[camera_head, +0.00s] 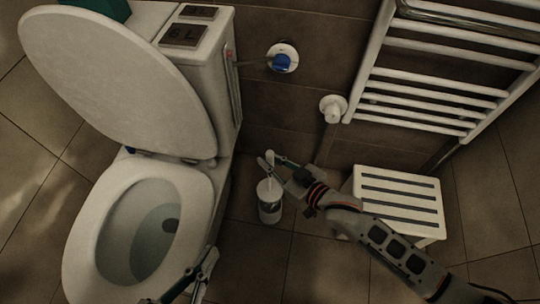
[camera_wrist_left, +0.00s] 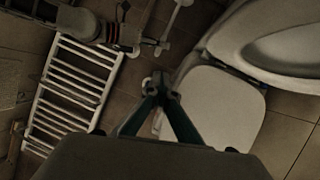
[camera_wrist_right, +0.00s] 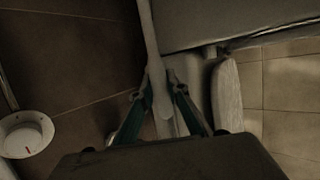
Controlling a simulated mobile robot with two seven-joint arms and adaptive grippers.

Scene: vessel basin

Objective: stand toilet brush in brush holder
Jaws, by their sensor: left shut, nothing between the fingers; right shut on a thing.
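The white toilet brush (camera_head: 269,171) is upright in the head view, its handle between the fingers of my right gripper (camera_head: 272,162). My right gripper is shut on this handle, which also shows in the right wrist view (camera_wrist_right: 149,40). The white brush holder (camera_head: 270,207) with a dark label stands on the floor directly below, right of the toilet. The brush's lower end meets the holder's top in the picture; I cannot tell how deep it sits. My left gripper (camera_head: 207,262) is shut and empty near the toilet bowl's front right; its fingertips meet in the left wrist view (camera_wrist_left: 161,88).
The toilet (camera_head: 75,250) with raised lid (camera_head: 100,80) stands on the left. A white slatted stool (camera_head: 432,232) is under my right arm's far side. A white towel radiator (camera_head: 385,60) and pipe valves (camera_head: 333,107) are on the wall. Floor in front is clear.

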